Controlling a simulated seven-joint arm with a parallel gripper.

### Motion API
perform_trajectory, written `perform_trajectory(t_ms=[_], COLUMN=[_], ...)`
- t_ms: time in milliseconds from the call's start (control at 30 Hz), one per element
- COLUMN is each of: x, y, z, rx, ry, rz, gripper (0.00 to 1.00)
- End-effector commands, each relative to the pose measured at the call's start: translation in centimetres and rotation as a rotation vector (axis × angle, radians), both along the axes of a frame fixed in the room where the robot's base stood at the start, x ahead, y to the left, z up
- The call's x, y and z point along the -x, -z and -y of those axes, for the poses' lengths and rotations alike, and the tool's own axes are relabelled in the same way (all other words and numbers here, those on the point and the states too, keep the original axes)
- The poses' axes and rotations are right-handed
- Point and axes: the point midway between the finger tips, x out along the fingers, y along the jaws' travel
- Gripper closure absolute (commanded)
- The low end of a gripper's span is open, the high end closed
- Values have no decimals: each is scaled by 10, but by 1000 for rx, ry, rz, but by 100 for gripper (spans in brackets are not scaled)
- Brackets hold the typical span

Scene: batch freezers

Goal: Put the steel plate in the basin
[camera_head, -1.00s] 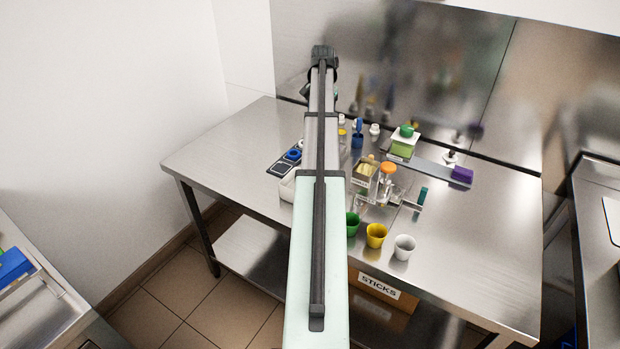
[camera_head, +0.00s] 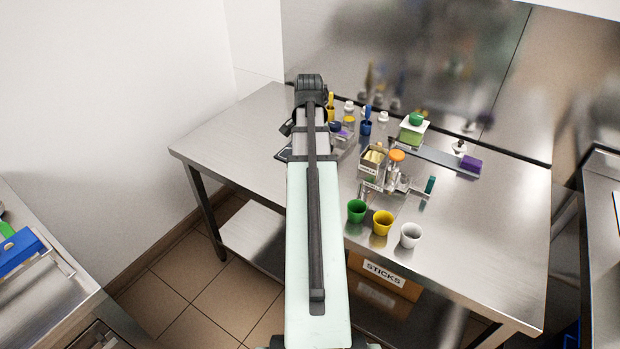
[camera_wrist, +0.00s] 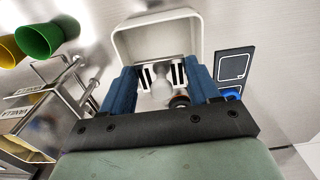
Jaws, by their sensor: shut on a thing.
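In the wrist view my gripper (camera_wrist: 164,90) has its blue fingers closed around a small pale grey piece (camera_wrist: 160,86). It is largely hidden between the fingers, and I cannot make out its full shape or confirm that it is the steel plate. An off-white, open, rounded-corner basin (camera_wrist: 123,42) lies just beyond the fingertips. The gripper appears over its near side; whether anything touches is unclear. In the head view my arm covers the gripper and the basin.
The steel table (camera_head: 235,125) holds green (camera_head: 356,210), yellow (camera_head: 382,222) and white (camera_head: 410,234) cups right of my arm. Bottles and a rack stand behind them. A dark tray (camera_wrist: 234,66) lies beside the basin. The table's left part is clear.

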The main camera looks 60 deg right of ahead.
Motion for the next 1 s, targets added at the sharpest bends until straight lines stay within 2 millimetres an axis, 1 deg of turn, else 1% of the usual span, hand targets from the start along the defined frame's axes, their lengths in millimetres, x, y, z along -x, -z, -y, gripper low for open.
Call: perform_trajectory(t_ms=[333,400,633,900,1000], x=[0,0,0,0,0], y=[44,50,61,91,95], z=[-1,0,0,0,0], rx=[-1,-1,-1,-1,0], ry=[0,0,0,0,0], rz=[-1,-1,0,-1,0], gripper=[72,72,72,72,72])
